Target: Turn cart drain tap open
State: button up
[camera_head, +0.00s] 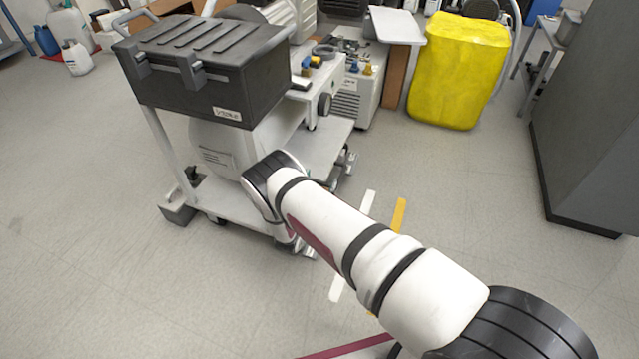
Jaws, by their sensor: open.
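The cart (238,203) stands left of centre, with a white frame, a black ribbed lid-topped box (205,62) on top and a pale tank (222,140) beneath. A small dark fitting (191,174) sits low at its left end, above a grey box (178,213) near the floor; I cannot tell whether it is the drain tap or how it is turned. My arm reaches from the lower right to the cart's front right side. My gripper is not visible; the last arm joint in view hides part of the tank and lower shelf.
A dark round knob (324,104) is on the cart's right side. Behind stand a white unit (352,105) with coloured knobs and a yellow covered block (459,72). A grey cabinet (590,130) is at right. Floor (80,220) at left is clear.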

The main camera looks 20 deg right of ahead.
jog(key=c, duration=1.2)
jog(key=shift+n+y, duration=0.3)
jog(key=shift+y, duration=0.1)
jog(key=n+t+y+p, duration=0.1)
jog(key=n+y, duration=0.1)
jog(key=y, duration=0.1)
jog(key=n+t+y+p, duration=0.1)
jog(key=n+t+y, duration=0.1)
jog(key=y, duration=0.1)
jog(key=shift+s+d+n+y, duration=0.1)
jog(key=shift+n+y, duration=0.2)
jog(key=n+y, duration=0.2)
jog(key=y, duration=0.1)
jog(key=n+y+p, duration=0.1)
jog(key=n+y, duration=0.1)
jog(key=y, duration=0.2)
jog(key=shift+n, duration=0.3)
jog(key=n+g+y, duration=0.2)
jog(key=n+y, duration=0.1)
jog(key=y, duration=0.2)
jog(key=shift+n+b, duration=0.3)
jog(key=shift+n+g+y+b, duration=1.15)
jog(key=shift+n+g+y, duration=1.2)
jog(key=shift+y, duration=0.45)
jog(key=shift+g, duration=0.25)
